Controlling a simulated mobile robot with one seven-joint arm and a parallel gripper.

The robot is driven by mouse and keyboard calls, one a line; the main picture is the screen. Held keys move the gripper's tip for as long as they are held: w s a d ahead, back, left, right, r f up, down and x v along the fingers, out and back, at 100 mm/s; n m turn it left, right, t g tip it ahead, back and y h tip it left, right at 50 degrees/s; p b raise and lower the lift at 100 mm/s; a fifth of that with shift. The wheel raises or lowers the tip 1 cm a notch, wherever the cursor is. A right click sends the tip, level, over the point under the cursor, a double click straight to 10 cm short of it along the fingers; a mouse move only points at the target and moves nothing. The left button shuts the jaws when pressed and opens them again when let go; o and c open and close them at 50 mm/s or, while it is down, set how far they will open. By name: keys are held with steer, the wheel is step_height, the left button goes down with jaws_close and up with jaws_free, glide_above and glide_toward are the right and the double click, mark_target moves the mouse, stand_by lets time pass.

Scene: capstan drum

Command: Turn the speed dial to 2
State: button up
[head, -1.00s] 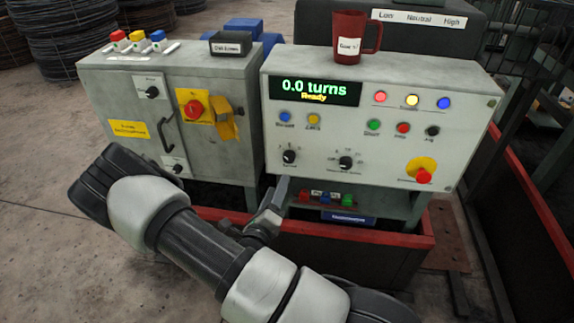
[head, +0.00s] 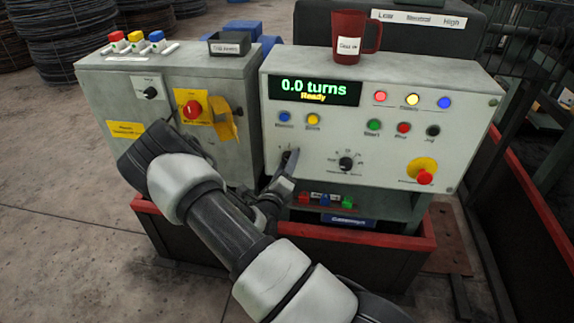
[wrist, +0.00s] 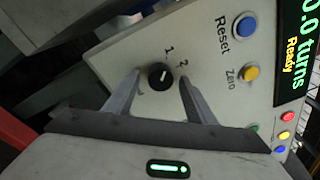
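The speed dial is a small black knob (wrist: 159,76) with a white mark, beside the printed labels 1 and 2 in the wrist view. Its mark faces roughly the side of the labels, but I cannot tell which number it points at. My gripper (wrist: 160,74) is open, its two fingers on either side of the dial with a gap to each. In the head view my gripper (head: 287,162) is at the lower left of the control panel (head: 330,134), where its fingers largely hide the dial.
A second black knob (head: 346,163) sits right of the dial. A red emergency button (head: 424,177) is at lower right. The display (head: 314,90) reads 0.0 turns, Ready. A red mug (head: 350,40) stands on the panel top. Small coloured blocks (head: 325,200) lie on the shelf below.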

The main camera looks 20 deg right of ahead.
steer(key=c, duration=1)
steer(key=shift+m+p, duration=0.3)
steer(key=m+p, duration=0.4)
steer(key=m, duration=0.3)
steer(key=shift+a+m+y, duration=0.1)
steer(key=shift+m+y, duration=0.3)
steer(key=o, duration=1)
